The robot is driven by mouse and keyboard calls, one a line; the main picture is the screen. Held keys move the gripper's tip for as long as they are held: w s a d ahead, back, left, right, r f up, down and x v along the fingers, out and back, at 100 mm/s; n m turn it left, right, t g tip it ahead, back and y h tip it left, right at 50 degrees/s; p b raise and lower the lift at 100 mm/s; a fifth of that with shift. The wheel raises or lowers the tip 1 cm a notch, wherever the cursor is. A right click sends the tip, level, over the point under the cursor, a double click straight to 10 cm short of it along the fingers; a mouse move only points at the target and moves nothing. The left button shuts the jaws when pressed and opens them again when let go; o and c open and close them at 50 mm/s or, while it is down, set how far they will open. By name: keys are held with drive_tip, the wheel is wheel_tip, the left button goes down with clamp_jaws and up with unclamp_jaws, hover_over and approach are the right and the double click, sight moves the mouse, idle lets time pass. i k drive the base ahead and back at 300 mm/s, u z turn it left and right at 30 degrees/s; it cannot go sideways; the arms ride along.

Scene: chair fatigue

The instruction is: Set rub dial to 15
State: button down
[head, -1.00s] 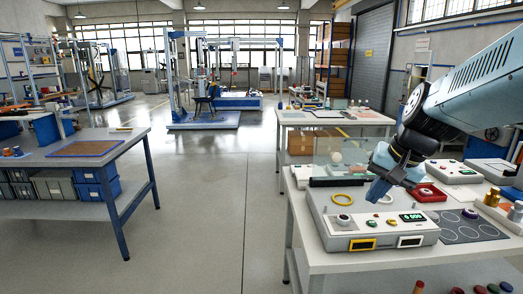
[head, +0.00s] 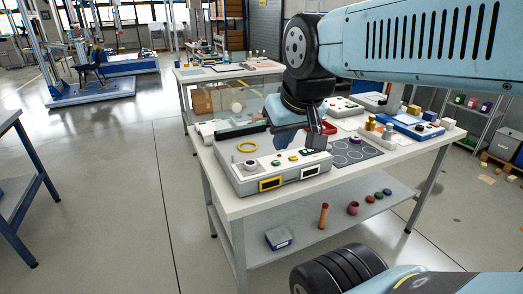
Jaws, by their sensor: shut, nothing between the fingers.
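The rub tester, a light grey box (head: 240,180) with a yellow-framed window and a white-framed window on its front, sits at the left end of the near white bench. A dark round knob with a pale base, which looks like the rub dial (head: 251,164), is at the left of its sloped panel. My gripper (head: 287,138) is shut and empty, above the back right of the tester and apart from the dial. The arm partly hides the back of the bench.
A dark mat with circles (head: 352,152) and a red tray (head: 319,136) are to the right. A blue device (head: 408,126) stands farther right. Floor left of the bench is clear.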

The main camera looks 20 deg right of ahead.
sight(250, 165)
drive_tip(key=k, duration=1.15)
drive_tip(key=u, duration=0.65)
drive_tip(key=i, duration=1.55)
drive_tip(key=z, duration=0.65)
